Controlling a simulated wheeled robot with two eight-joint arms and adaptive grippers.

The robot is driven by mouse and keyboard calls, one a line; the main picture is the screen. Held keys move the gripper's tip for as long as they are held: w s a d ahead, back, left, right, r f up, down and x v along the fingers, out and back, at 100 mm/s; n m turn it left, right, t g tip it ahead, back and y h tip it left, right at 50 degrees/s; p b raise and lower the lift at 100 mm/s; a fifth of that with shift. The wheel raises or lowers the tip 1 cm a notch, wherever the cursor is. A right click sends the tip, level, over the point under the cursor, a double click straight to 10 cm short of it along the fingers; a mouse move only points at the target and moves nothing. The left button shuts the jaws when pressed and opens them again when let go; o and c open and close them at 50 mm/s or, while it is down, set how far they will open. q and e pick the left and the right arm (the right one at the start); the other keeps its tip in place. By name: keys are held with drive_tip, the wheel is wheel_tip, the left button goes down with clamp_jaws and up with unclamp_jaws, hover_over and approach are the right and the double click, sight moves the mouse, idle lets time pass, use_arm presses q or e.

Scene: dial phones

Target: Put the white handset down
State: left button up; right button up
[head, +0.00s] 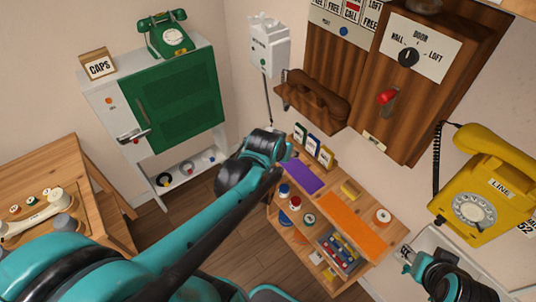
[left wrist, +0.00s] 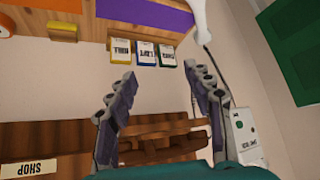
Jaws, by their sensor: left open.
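A white handset-like piece (left wrist: 198,20) shows at the top of the left wrist view, beside the purple mat. A thin cord runs from it toward the white wall box (left wrist: 243,135). In the head view this white wall box (head: 268,48) hangs in the corner with its cord going down; my left arm hides what lies below. My left gripper (left wrist: 160,88) is open and empty, with a brown wooden wall piece behind its fingers. In the head view the left gripper (head: 287,150) is near the corner. My right gripper (head: 406,254) is at lower right, too small to judge.
A cream handset (head: 34,218) lies on the wooden table at left. A green phone (head: 166,35) stands on the green cabinet. A yellow phone (head: 475,190) hangs at right. The wooden shelf holds a purple mat (head: 300,178), an orange mat (head: 352,226) and small boxes.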

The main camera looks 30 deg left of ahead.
use_arm(q)
drive_tip(key=w+a+f+n+b, duration=0.1)
drive_tip(key=w+a+f, duration=0.2)
drive_tip(key=a+f, duration=0.1)
drive_tip(key=w+a+f+y+b, duration=0.1)
drive_tip(key=w+a+f, duration=0.3)
drive_tip(key=f, duration=0.3)
drive_tip(key=w+a+f+n+y+b, duration=0.1)
drive_tip(key=w+a+f, duration=0.2)
drive_tip(key=a+f, duration=0.2)
drive_tip(key=shift+w+a+f+n, duration=0.25)
drive_tip(key=shift+a+f+n, duration=0.05)
drive_tip(key=shift+f, duration=0.3)
drive_tip(key=b+x, duration=0.1)
drive_tip(key=x, duration=0.1)
drive_tip(key=shift+w+a+f, duration=0.1)
drive_tip(key=shift+w+f, duration=0.1)
drive_tip(key=shift+f, duration=0.05)
drive_tip(key=b+x, duration=0.1)
drive_tip(key=x, duration=0.1)
drive_tip(key=b+x, duration=0.2)
drive_tip(key=x, duration=0.1)
drive_tip(key=shift+f, duration=0.15)
drive_tip(key=shift+d, duration=0.25)
drive_tip(key=shift+c, duration=1.2)
clamp_jaws()
